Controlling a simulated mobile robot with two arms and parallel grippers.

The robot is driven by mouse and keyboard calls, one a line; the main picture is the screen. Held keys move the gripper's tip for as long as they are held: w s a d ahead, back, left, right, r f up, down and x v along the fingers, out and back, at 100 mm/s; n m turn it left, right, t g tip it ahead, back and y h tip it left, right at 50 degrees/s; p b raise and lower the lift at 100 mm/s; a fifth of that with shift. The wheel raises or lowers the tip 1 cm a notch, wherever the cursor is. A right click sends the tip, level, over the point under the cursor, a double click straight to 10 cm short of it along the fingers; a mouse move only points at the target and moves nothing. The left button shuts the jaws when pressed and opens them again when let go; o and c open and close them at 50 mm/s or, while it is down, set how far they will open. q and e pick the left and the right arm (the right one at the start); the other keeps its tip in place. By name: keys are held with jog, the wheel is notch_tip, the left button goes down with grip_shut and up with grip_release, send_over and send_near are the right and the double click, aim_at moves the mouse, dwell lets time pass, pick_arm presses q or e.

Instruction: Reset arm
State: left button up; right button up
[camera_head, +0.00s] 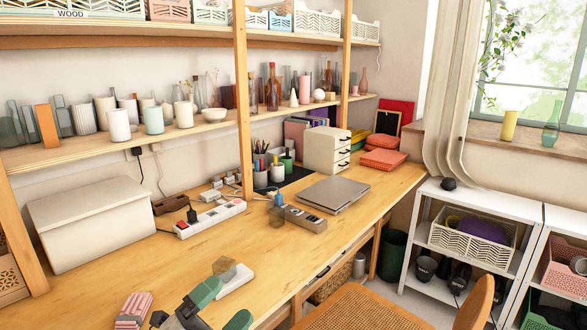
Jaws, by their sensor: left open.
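My left gripper (222,306) shows at the bottom of the head view, over the near part of the wooden desk (130,262). Its green-tipped fingers are apart and nothing shows between them. A small white item with a grey-brown top (235,278) lies on the desk just beyond the fingers. A pink striped bundle (133,309) lies to the left of the gripper. I cannot tell whether the gripper touches either one. My right gripper is not in view.
A white box (92,222) stands at the desk's left. A power strip (210,219), a grey laptop (335,194) and a small drawer unit (326,150) stand farther back. Shelf posts (243,120) rise from the desk. A chair (360,308) stands at the front right. Bare desk lies left of centre.

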pick_arm(q)
jog(key=s+a+f+n+y, duration=0.4)
jog(key=a+f+n+y, duration=0.7)
jog(key=n+y, duration=0.7)
jog(key=s+d+f+n+g+h, duration=0.1)
jog(key=s+f+n+g, duration=0.1)
jog(key=s+f+g, duration=0.6)
jog(key=s+f+n+g+h, duration=0.15)
jog(key=s+f+g, duration=0.3)
jog(key=s, duration=0.65)
notch_tip(320, 180, down, 24)
jog(key=s+g+p, duration=0.2)
jog(key=p, duration=0.1)
jog(key=s+a+f+p, duration=0.2)
jog(key=s+f, duration=1.1)
jog(key=s, duration=0.2)
jog(key=shift+a+f+y, duration=0.15)
jog(key=shift+f+y, duration=0.1)
jog(key=shift+y, duration=0.1)
jog(key=shift+n+g, duration=0.25)
